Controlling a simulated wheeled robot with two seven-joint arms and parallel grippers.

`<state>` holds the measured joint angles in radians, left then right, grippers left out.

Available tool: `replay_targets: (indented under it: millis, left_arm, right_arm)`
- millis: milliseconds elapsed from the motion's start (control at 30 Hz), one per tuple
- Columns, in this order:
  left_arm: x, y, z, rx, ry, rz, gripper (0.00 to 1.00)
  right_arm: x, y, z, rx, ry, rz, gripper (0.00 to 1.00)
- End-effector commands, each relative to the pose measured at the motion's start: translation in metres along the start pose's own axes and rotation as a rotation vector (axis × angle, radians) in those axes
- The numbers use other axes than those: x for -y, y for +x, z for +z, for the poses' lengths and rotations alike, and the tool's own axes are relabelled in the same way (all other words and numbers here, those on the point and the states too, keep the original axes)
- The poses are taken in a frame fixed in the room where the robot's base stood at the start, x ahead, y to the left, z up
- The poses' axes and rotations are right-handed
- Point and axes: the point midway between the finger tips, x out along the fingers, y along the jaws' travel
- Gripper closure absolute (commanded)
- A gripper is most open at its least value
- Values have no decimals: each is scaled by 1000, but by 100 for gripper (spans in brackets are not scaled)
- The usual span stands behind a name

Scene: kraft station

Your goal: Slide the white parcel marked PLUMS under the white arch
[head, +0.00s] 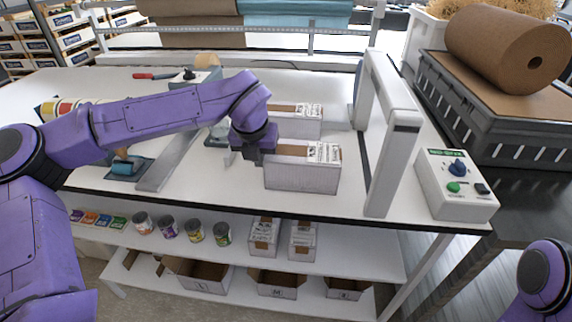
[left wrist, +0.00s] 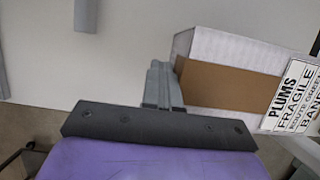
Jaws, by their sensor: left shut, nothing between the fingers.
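The white parcel marked PLUMS (head: 302,178) lies near the table's front edge, with brown tape and a printed label on top. In the left wrist view the parcel (left wrist: 225,50) shows its PLUMS, FRAGILE label at the right. My left gripper (head: 232,157) is shut and empty at the parcel's left end. Its closed fingers (left wrist: 160,78) are right beside that end; I cannot tell whether they touch it. The white arch (head: 402,122) stands to the right of the parcel, with a gap between them. My right gripper is out of view.
A second white parcel (head: 297,122) lies behind the first. A control box (head: 455,185) with a green button stands right of the arch. A grey metal rail (head: 168,162) lies left of my gripper. The table between parcel and arch is clear.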

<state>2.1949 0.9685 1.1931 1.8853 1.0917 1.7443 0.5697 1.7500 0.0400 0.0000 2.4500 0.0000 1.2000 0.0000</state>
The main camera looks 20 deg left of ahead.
Motion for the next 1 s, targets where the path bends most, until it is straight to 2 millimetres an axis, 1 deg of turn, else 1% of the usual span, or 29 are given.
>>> replay_targets:
  millis: [167,700,1000]
  left_arm:
    - [2,0,0,0,1,0,100]
    - [30,0,0,0,2,-1,100]
    - [30,0,0,1,1,0,100]
  right_arm:
    - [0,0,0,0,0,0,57]
    - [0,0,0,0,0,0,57]
    - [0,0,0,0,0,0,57]
